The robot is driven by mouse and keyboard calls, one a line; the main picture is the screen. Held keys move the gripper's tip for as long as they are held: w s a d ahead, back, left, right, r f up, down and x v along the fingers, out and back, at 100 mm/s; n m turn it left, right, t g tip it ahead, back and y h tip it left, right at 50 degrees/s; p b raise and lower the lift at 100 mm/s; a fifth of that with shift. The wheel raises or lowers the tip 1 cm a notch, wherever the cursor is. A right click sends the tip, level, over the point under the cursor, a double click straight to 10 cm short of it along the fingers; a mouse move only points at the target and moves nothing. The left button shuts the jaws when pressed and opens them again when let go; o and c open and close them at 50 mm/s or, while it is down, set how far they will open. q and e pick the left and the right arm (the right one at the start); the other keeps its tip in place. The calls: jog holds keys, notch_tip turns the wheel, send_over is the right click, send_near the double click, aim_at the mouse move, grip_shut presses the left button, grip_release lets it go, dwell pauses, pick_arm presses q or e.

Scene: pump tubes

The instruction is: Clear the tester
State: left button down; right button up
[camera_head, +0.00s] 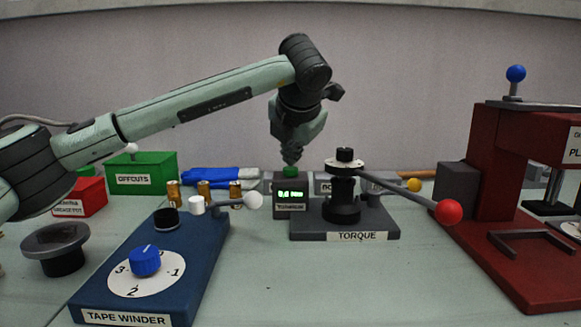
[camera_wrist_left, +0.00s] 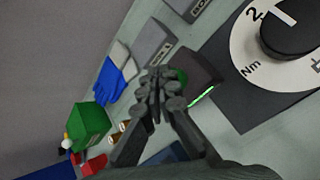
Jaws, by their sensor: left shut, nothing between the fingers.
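The tester is a small dark grey box (camera_head: 289,201) with a lit green display reading about 0.0 and a green button (camera_head: 290,171) on top. It stands just left of the torque rig. My left gripper (camera_head: 291,160) is shut and empty, pointing down at the green button, with its tips at or just above it; I cannot tell whether they touch. In the left wrist view the shut fingers (camera_wrist_left: 158,90) hide part of the green button (camera_wrist_left: 181,76) on the tester (camera_wrist_left: 196,82). My right gripper is not in view.
The torque rig (camera_head: 312,234) with its red-ended lever stands right of the tester. The blue tape winder (camera_head: 190,262) is at front left, a red press (camera_head: 493,160) at right. A green offcuts box (camera_head: 155,166) and blue gloves (camera_head: 215,176) lie behind.

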aim_at(291, 169)
pick_arm(q)
jog(key=shift+r, duration=0.45)
jog(key=shift+r+p, duration=1.25)
jog(key=shift+r, duration=1.25)
